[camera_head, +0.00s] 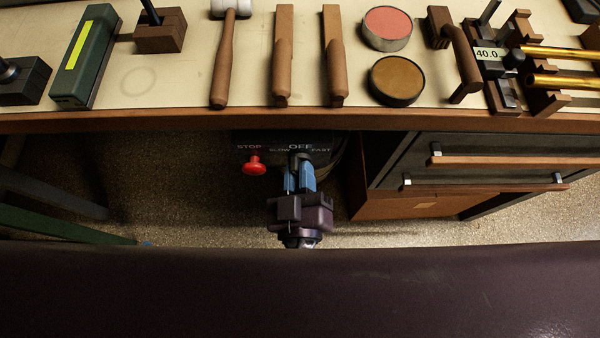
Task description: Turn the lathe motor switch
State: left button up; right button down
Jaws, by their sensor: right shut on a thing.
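The lathe motor switch panel (270,143) sits under the front edge of the bench, lettered STOP, SLOW, OFF and FAST. The dark switch knob (299,158) is below the word OFF and is mostly hidden by my right gripper. My right gripper (300,174) has blue fingers pointing toward the panel, and they are shut on the switch knob. The knob's exact angle is hard to tell. My left gripper is not in view.
A red stop button (254,165) sticks out just left of my right gripper. Drawers with wooden handles (490,160) stand to the right. The bench top (190,75) holds a mallet (224,60), wooden tools and round tins (397,80). Open floor (190,185) lies left of the panel.

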jog(key=shift+r+n+p, duration=0.1)
jog(key=shift+n+p, duration=0.5)
jog(key=shift+n, duration=0.6)
jog(key=c, duration=1.1)
grip_release()
